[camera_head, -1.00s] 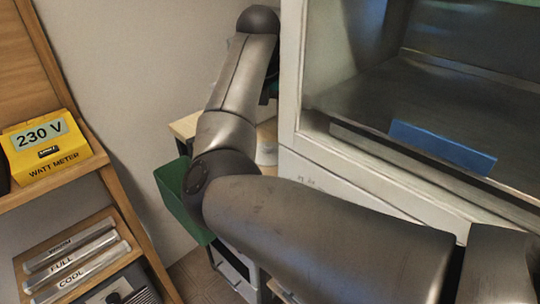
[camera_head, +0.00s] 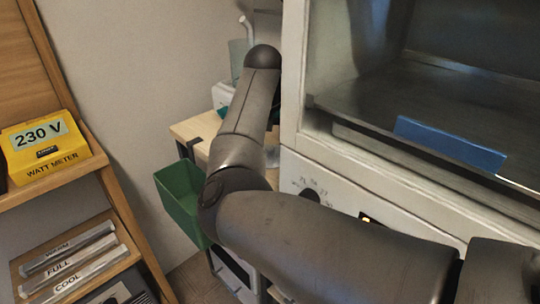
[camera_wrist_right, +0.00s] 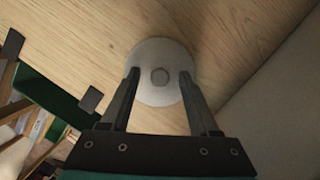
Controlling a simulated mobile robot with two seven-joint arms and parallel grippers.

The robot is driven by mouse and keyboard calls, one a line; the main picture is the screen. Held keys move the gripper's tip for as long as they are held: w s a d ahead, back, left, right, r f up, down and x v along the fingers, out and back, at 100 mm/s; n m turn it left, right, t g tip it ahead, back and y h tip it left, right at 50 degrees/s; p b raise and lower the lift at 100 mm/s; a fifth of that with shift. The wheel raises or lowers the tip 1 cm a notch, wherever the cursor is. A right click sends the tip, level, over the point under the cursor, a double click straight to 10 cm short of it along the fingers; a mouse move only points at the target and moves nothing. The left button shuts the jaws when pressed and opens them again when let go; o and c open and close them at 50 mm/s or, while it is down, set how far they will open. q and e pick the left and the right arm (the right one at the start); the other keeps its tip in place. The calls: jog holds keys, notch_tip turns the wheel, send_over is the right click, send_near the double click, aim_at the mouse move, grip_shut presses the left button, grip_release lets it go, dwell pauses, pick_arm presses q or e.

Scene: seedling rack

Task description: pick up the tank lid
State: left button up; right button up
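The tank lid, a pale round disc (camera_wrist_right: 160,50) with a small grey knob at its centre, lies on a wooden surface in the right wrist view. My right gripper (camera_wrist_right: 159,74) is open, with its two dark fingertips over the disc on either side of the knob. Nothing is between the fingers except the view of the lid and knob; I cannot tell how high they are above it. In the head view my right arm hides most of the gripper. My left gripper is in neither current view.
A wooden bench top (camera_head: 190,128) lies behind my right arm, with a green bin (camera_head: 180,199) at its side. A large pale cabinet (camera_head: 293,120) with a blue strip (camera_head: 450,143) stands right. A wooden shelf with a yellow watt meter (camera_head: 45,148) stands left.

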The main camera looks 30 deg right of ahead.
grip_shut()
jog(key=shift+r, duration=0.1)
dwell(0.6)
